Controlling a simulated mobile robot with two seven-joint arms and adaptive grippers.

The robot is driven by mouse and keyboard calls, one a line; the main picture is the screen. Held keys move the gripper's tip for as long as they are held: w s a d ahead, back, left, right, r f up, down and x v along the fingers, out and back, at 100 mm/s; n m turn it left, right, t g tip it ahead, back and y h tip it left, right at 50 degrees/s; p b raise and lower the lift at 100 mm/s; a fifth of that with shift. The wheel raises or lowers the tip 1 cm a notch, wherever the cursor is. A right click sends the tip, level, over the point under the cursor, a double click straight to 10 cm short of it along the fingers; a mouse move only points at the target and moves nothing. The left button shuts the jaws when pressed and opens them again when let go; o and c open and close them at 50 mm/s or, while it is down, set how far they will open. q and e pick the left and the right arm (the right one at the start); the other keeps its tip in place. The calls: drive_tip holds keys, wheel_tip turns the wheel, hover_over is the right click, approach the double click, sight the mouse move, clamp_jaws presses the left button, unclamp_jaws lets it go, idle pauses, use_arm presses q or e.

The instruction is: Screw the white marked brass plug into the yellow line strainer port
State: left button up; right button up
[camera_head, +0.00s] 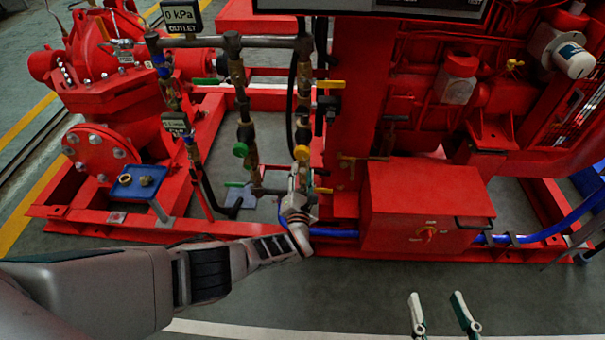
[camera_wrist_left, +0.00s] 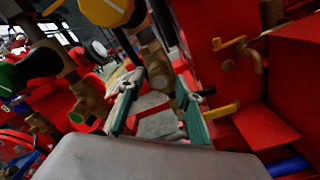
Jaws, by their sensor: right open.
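The yellow line strainer (camera_head: 302,152) is a brass fitting with a yellow cap, low on the right-hand vertical pipe. In the left wrist view its yellow cap (camera_wrist_left: 105,10) is at the top, with the brass body (camera_wrist_left: 152,62) below it. My left gripper (camera_head: 298,196) is right below the strainer. In the left wrist view its fingers (camera_wrist_left: 161,80) stand apart at the brass body; I cannot tell whether a plug is between them. Two small brass plugs (camera_head: 146,181) sit on the blue tray (camera_head: 125,193); no white mark can be made out. My right gripper (camera_head: 445,312) is open and empty over the floor.
A green-capped strainer (camera_head: 240,150) is on the pipe to the left. Yellow valve levers (camera_head: 330,84) stick out nearby. A red box (camera_head: 425,205) stands right of my left gripper, with a blue hose (camera_head: 335,233) beside it. The front floor is clear.

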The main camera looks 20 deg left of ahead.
use_arm(q)
drive_tip(key=shift+n, duration=0.7)
clamp_jaws()
drive_tip(key=shift+r, duration=0.15)
idle(0.3)
